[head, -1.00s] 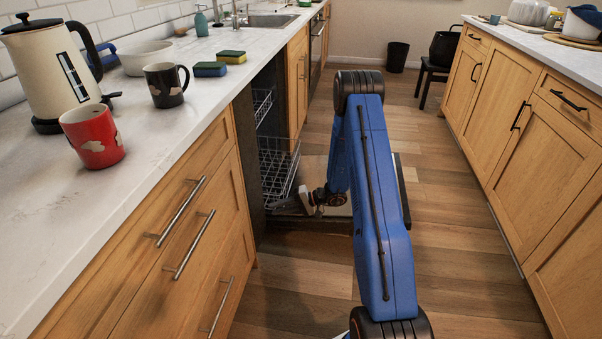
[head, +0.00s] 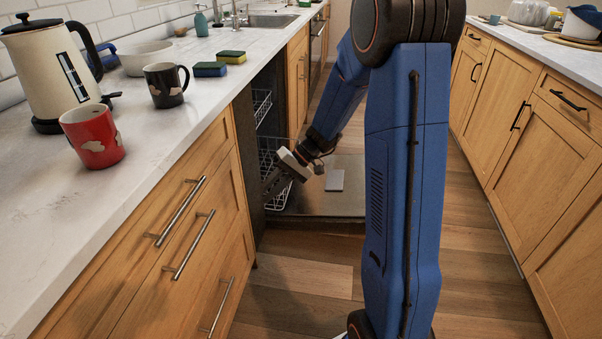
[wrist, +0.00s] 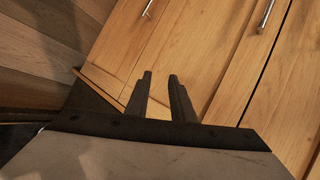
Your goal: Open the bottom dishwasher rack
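The dishwasher stands under the left counter with its door (head: 345,203) folded down flat over the floor. The rack is not visible in the wrist view.
The upper rack (head: 262,106) sits inside above. Wooden drawers (head: 190,240) with bar handles are close on the left, and cabinets (head: 540,140) line the right. The counter holds a red mug (head: 92,137), dark mug (head: 164,87) and kettle (head: 50,68). The aisle floor is clear.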

